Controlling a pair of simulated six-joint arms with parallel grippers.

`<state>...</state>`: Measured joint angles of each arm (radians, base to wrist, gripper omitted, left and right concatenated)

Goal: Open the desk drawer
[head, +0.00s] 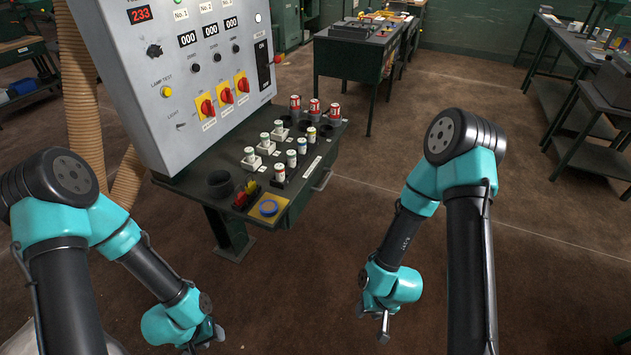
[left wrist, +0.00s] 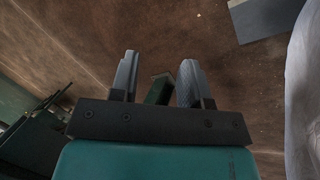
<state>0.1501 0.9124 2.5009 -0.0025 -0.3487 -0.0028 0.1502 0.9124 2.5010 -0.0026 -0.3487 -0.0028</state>
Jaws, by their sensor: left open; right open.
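The desk (head: 235,190) is dark and stands at the base of the grey control panel. The drawer looks shut. My left gripper (head: 208,338) is low in front of the desk, apart from it. In the left wrist view my left gripper (left wrist: 157,78) is open, its two fingers apart, with a dark green bar beyond them that I cannot identify. My right gripper (head: 385,325) hangs low to the right of the desk, open and well away from the handle.
A ribbed tan hose (head: 85,100) runs down at the left. Another table (head: 350,60) stands behind. Bare brown floor (head: 540,240) lies open at the right.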

